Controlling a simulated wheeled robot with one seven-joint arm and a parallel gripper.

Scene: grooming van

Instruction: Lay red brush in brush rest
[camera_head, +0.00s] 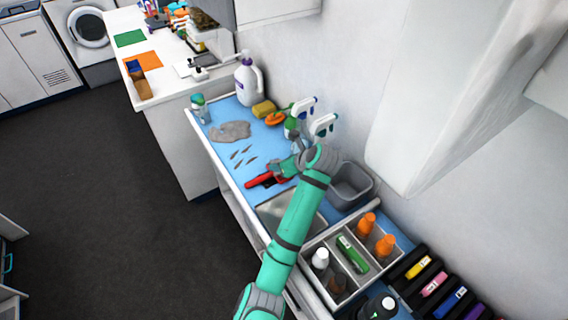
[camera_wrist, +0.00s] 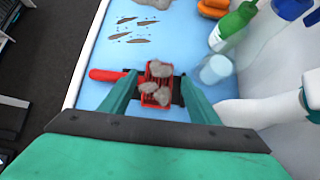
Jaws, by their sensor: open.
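The red brush (camera_wrist: 158,73) lies on the blue counter top, its red handle pointing left in the wrist view. Greyish clumps like hair sit on its head. In the head view its red handle (camera_head: 260,180) shows beside my gripper (camera_head: 283,170), which hides part of the head. In the wrist view my gripper (camera_wrist: 155,88) is open, with one finger on each side of the brush head. I cannot tell whether the fingers touch it. I cannot tell for sure which thing is the brush rest.
A grey bin (camera_head: 350,184) stands right of my gripper. A divided tray (camera_head: 333,272) holds bottles and a green item. Dark slots with coloured labels (camera_head: 418,268) are at lower right.

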